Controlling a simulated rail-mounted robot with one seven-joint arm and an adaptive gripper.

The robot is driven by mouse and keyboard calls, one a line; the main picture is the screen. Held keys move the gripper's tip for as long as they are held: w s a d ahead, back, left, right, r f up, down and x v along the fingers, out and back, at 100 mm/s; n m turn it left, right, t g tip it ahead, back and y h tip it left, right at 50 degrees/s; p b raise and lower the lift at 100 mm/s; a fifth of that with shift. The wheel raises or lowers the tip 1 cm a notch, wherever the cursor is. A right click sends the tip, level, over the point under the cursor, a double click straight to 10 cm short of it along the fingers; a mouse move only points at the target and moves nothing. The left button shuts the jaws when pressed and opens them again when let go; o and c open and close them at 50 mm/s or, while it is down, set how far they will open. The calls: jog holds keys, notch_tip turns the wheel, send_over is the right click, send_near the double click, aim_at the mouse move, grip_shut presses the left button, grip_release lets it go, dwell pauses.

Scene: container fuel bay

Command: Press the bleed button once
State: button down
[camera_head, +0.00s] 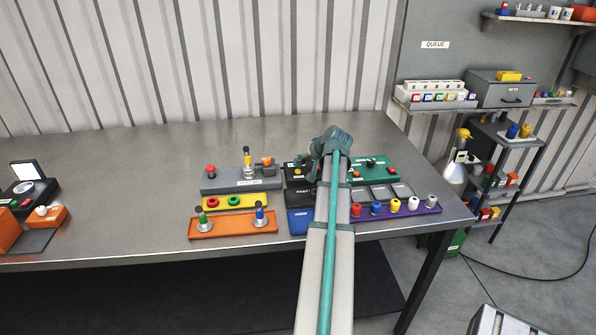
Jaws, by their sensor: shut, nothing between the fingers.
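I cannot read which control is the bleed button. A black panel (294,180) just left of my arm's end carries a round yellow button (299,171). A grey box (240,183) further left has a red knob (210,170) on top and a white label too small to read. A green box (374,174) right of the arm carries a red control (392,170). My arm reaches over the table from the front, and its teal wrist is between the black panel and the green box. My fingers are hidden behind the wrist, and part of the panels is covered too.
An orange tray (232,228) and yellow tray (235,202) lie in front of the grey box. A purple rack (430,209) with several coloured pegs is at right. A blue bin (299,221) is beside the arm. The table (130,175) is clear at centre left.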

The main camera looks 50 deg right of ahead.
aim_at(299, 171)
jog(key=shift+r+p, duration=1.35)
jog(key=shift+r, duration=1.2)
